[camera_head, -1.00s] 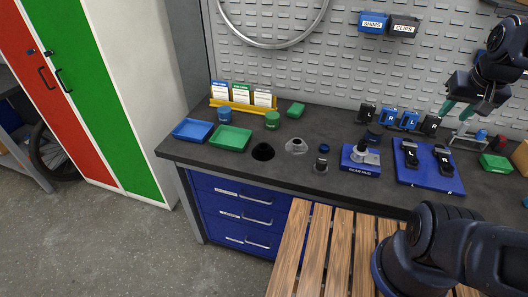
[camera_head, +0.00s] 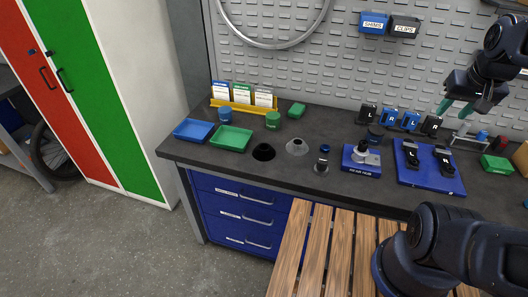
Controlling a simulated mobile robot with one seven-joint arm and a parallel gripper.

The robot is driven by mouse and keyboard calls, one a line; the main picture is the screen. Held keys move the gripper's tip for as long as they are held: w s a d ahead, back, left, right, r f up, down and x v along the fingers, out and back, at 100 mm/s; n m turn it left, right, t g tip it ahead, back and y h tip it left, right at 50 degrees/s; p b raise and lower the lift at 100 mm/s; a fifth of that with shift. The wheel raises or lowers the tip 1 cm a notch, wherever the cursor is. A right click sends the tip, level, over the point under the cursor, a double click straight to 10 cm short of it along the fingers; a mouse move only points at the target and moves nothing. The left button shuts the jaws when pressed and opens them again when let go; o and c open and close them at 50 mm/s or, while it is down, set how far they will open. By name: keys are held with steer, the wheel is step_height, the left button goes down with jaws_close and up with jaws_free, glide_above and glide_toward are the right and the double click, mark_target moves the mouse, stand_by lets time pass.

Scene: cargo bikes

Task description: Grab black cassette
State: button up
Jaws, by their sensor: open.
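A black cassette (camera_head: 263,152) sits on the dark workbench top, as a small round black piece with a dark middle. A similar grey cassette (camera_head: 297,147) stands just to its right. My gripper (camera_head: 456,108) hangs over the right part of the bench, near the pegboard. Its green-tipped fingers are apart with nothing visible between them. It is far to the right of the black cassette and does not touch it.
Blue (camera_head: 193,130) and green (camera_head: 231,139) trays lie left of the cassettes. A small black part with a blue cap (camera_head: 323,157), a blue hub stand (camera_head: 361,158) and a blue pedal board (camera_head: 429,179) stand to the right. A wooden slatted surface (camera_head: 325,250) is in front.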

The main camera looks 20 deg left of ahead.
steer(key=w+a+f+n, duration=0.2)
steer(key=w+a+n, duration=0.25)
steer(key=a, duration=0.35)
steer(key=w+a+f+n+g, duration=0.1)
steer(key=w+a+f+n, duration=0.2)
steer(key=w+a, duration=0.35)
steer(key=w+a+f+n, duration=0.2)
steer(key=w+a+n, duration=0.1)
steer(key=a, duration=0.7)
steer(key=s+a+f+n, duration=0.25)
steer(key=a+f, duration=0.25)
steer(key=a, duration=0.4)
steer(key=s+a+f+n, duration=0.2)
steer(key=a+f+n, duration=0.25)
steer(key=a, duration=0.45)
steer(key=s+a+f+n, duration=0.25)
steer(key=a+f, duration=0.25)
steer(key=a, duration=0.3)
steer(key=shift+y, duration=0.3)
steer(key=x, duration=0.6)
steer(key=shift+s+a, duration=0.1)
steer(key=shift+a, duration=0.1)
steer(key=x, duration=0.4)
steer(key=shift+a+f, duration=0.2)
steer(key=shift+f, duration=0.2)
jaws_close()
